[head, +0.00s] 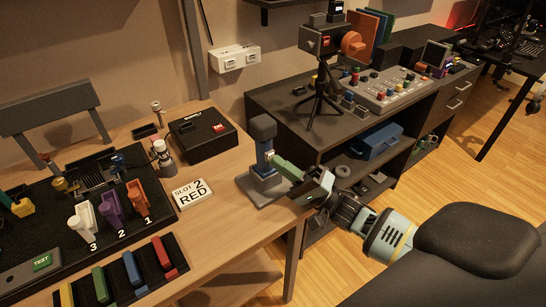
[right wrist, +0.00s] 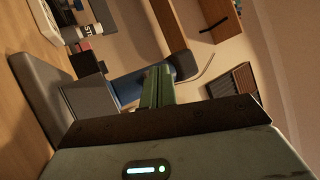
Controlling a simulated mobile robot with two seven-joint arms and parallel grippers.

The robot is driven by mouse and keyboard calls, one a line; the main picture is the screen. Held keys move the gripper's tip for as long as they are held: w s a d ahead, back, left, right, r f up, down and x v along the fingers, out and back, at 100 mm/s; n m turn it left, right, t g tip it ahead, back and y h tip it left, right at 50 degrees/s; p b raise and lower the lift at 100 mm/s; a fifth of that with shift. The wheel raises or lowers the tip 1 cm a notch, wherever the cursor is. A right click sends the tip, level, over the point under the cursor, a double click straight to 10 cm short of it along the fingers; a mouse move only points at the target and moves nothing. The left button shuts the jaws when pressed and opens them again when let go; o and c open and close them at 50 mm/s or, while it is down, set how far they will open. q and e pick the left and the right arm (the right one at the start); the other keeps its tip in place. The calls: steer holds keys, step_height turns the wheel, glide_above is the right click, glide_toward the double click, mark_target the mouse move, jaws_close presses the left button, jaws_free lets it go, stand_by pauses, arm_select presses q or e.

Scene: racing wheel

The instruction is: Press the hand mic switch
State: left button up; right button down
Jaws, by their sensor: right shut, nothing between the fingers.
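The hand mic (head: 263,135) stands upright near the right edge of the wooden table, with a grey head, a blue and grey body and a flat grey base (head: 262,193). In the right wrist view its blue body (right wrist: 127,88) lies beyond my fingers, and its base (right wrist: 42,88) is at the left. My right gripper (head: 277,161) is shut and empty, its green fingers pointing at the mic's body from the right. The fingertips also show in the right wrist view (right wrist: 156,72). I cannot tell whether they touch the mic. The switch is not clearly visible. My left gripper is out of view.
A black box (head: 202,135) and a "SLOT 2 RED" card (head: 192,193) lie left of the mic. A black tray (head: 60,215) with coloured handles is farther left. A dark cabinet (head: 275,95) with a camera on a tripod (head: 320,75) stands behind, right of the table.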

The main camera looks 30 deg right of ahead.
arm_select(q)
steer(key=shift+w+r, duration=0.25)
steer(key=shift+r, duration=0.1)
arm_select(e)
steer(key=shift+s, duration=0.5)
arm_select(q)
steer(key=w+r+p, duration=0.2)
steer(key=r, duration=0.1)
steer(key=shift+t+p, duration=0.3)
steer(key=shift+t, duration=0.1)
arm_select(e)
steer(key=s, duration=0.6)
steer(key=shift+d, duration=0.3)
